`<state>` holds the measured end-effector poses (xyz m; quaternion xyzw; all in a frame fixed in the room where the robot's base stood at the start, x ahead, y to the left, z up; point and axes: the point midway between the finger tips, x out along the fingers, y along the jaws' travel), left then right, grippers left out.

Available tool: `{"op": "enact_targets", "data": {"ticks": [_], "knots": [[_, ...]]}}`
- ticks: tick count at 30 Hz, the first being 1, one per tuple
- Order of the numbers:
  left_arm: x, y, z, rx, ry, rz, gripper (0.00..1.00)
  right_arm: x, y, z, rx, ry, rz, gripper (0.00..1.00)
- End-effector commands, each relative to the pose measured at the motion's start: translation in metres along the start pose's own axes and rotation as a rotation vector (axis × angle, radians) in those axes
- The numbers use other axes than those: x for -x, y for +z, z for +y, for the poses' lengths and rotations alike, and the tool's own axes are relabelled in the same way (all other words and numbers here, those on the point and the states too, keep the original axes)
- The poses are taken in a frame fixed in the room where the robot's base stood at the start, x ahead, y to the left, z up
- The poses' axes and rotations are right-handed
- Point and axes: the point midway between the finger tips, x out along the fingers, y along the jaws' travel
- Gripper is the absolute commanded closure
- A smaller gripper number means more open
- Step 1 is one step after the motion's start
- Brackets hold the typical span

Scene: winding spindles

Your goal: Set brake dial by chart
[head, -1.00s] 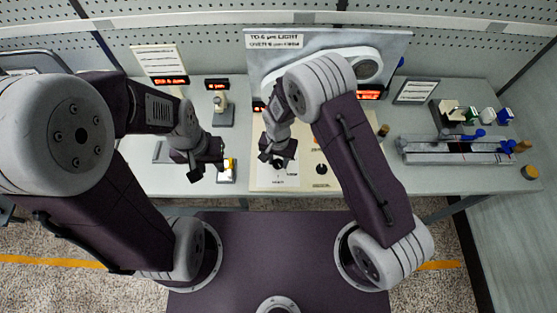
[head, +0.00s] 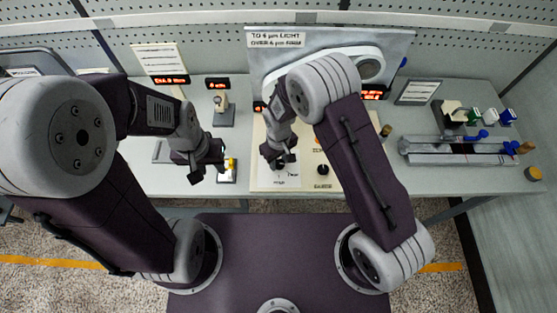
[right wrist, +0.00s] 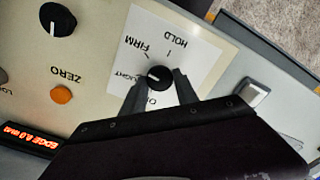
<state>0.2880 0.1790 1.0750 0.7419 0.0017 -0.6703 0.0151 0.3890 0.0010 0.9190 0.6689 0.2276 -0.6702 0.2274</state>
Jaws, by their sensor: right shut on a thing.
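The brake dial (right wrist: 159,76) is a small black knob with a white mark, on a white plate lettered HOLD, FIRM and LIGHT; a fourth label is partly hidden. Its mark points left in the right wrist view, about toward LIGHT. My right gripper (right wrist: 158,88) is shut on the dial, a finger on each side. In the head view my right gripper (head: 279,161) is over the front left of the panel. The chart (head: 276,38) on the back board reads to 4 µm LIGHT, over 4 µm FIRM. My left gripper (head: 208,174) is open and empty, left of the panel.
Another black knob (right wrist: 57,19) and an orange button (right wrist: 61,94) marked ZERO are on the panel. A small red display (head: 217,83) stands behind a grey stand (head: 223,115). A grey rail fixture (head: 455,152) is at the right. A yellow-topped block (head: 230,165) is near my left gripper.

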Motion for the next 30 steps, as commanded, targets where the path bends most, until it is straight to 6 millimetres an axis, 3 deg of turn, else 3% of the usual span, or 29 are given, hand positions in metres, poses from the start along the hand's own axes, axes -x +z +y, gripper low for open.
{"op": "enact_targets", "data": {"ticks": [15, 30], "knots": [[-0.003, 0.0003, 0.0, 0.0, 0.0, 0.0, 0.64, 0.0013, 0.0005, 0.0007, 0.443, 0.0, -0.002, 1.0], [-0.004, 0.0004, -0.0001, 0.0, 0.0, 0.0, 0.64, 0.0017, 0.0001, 0.0012, 0.641, 0.001, -0.001, 1.0]]}}
